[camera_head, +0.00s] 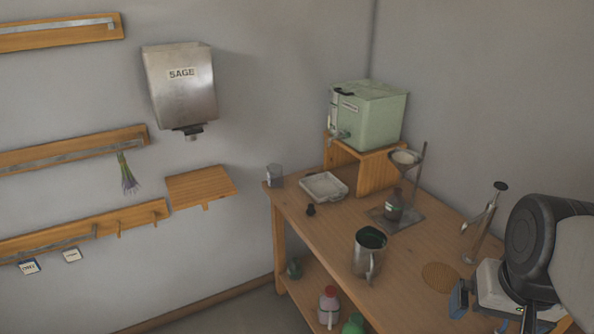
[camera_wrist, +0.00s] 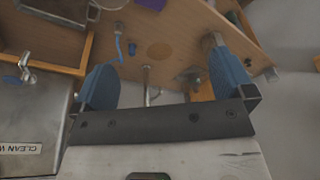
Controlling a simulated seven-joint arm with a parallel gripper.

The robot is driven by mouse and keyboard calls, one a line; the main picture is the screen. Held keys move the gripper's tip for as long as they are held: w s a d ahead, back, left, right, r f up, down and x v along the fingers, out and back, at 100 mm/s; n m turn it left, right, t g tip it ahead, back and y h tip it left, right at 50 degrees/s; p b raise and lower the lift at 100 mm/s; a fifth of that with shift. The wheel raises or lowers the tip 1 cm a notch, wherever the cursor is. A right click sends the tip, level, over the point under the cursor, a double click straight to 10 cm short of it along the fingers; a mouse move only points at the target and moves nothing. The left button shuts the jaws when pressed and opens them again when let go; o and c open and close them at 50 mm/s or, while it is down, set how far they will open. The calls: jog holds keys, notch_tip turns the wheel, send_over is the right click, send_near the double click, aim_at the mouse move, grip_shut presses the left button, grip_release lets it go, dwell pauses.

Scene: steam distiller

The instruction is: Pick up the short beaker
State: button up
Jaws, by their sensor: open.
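A small clear glass beaker (camera_head: 274,176), which looks like the short beaker, stands upright on the far left corner of the wooden table (camera_head: 325,225) in the head view. I cannot make out the beaker in the wrist view. My gripper (camera_wrist: 163,85) has its two blue fingers spread wide with nothing between them. In the head view my gripper (camera_head: 490,302) is at the lower right, by the table's near right end and far from the beaker.
A white tray (camera_head: 324,186) and a small dark stopper (camera_head: 310,210) are near the beaker. A metal jug (camera_head: 367,258), a stand with a funnel (camera_head: 406,158) and a green tank (camera_head: 370,115) occupy the table. A SAGE dispenser (camera_head: 181,90) and wooden shelf (camera_head: 200,186) hang at left.

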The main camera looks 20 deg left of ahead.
jog(key=w+a+r+m+g+y, duration=0.1)
jog(key=w+a+r+m+y, duration=0.15)
jog(key=w+a, duration=0.65)
jog(key=w+a+r+m+y, duration=0.15)
jog(key=w+a+y, duration=0.35)
jog(key=w, duration=0.9)
jog(key=m+t+y, duration=0.1)
jog(key=m+y, duration=0.6)
jog(key=m, duration=0.4)
send_over(280, 171)
jog(key=s+d, duration=1.3)
jog(key=d, duration=0.2)
notch_tip(280, 171, down, 16)
jog(key=r, duration=0.1)
jog(key=w+a+f+m+t, duration=0.1)
jog(key=w+a+f+m, duration=0.1)
jog(key=f, duration=0.3)
jog(key=w+a+f+m+t+y, duration=0.1)
jog(key=w+a+f+m+t, duration=0.1)
jog(key=w+a+f, duration=0.3)
jog(key=w+a+f+m+t+y, duration=0.1)
jog(key=w+a+f+m, duration=0.2)
jog(key=f, duration=0.3)
jog(key=shift+w+a+f, duration=0.2)
jog(key=shift+w, duration=0.2)
jog(key=shift+w+a+f, duration=0.15)
jog(key=shift+w+a, duration=0.05)
jog(key=shift+w, duration=0.15)
jog(key=shift+x, duration=1.25)
